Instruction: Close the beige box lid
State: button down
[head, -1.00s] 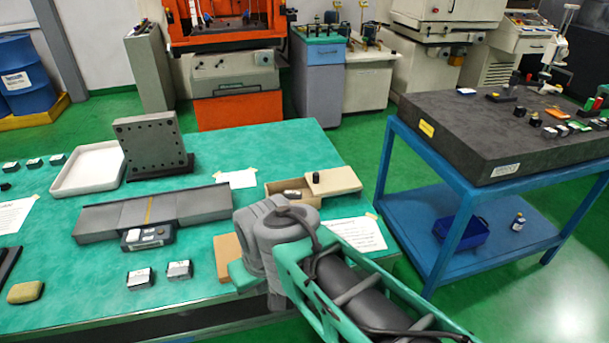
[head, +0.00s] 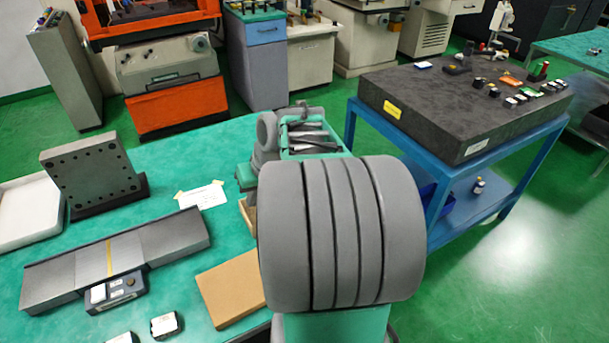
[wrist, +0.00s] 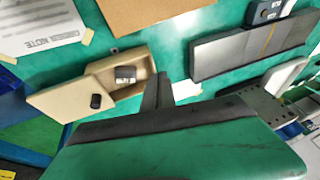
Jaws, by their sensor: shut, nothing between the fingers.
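The beige box (wrist: 143,58) shows in the wrist view, left of centre, with its inside partly exposed. A small dark block (wrist: 125,74) lies in the open part. The beige lid (wrist: 65,97), with a black knob (wrist: 96,101), is offset to the left of the box, leaving that part uncovered. My gripper (wrist: 158,90) is shut and empty; its dark finger shows just right of the box in the wrist view. I cannot tell whether it touches the box. In the head view, my arm hides the lid and nearly all of the box; a sliver (head: 249,212) shows.
A brown board (head: 230,288) lies near the box, and a grey bar-shaped tool (head: 115,262) lies to its left. A drilled grey plate (head: 92,175) stands behind. A paper note (head: 200,194) lies on the green table. A blue stand with a dark stone slab (head: 465,100) is on the right.

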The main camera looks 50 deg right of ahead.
jog(key=s+d+m+t+p, duration=0.15)
jog(key=s+d, duration=0.25)
jog(key=d, duration=0.7)
jog(key=s+d+m+t+p, duration=0.1)
jog(key=s+d+m+t, duration=0.3)
jog(key=d, duration=0.8)
jog(key=w+f, duration=0.1)
jog(key=f, duration=0.1)
jog(key=w+f+n+g+p, duration=0.1)
jog(key=w+f, duration=0.1)
jog(key=f, duration=0.1)
jog(key=w+a+f+g, duration=0.1)
jog(key=f, duration=0.1)
jog(key=shift+w+f+n, duration=0.25)
jog(key=shift+w+f, duration=0.05)
jog(key=shift+w, duration=0.05)
jog(key=w+a+p, duration=0.2)
jog(key=w, duration=0.1)
jog(key=shift+w+a+f, duration=0.1)
jog(key=shift+a+f, duration=0.25)
jog(key=shift+w+f, duration=0.1)
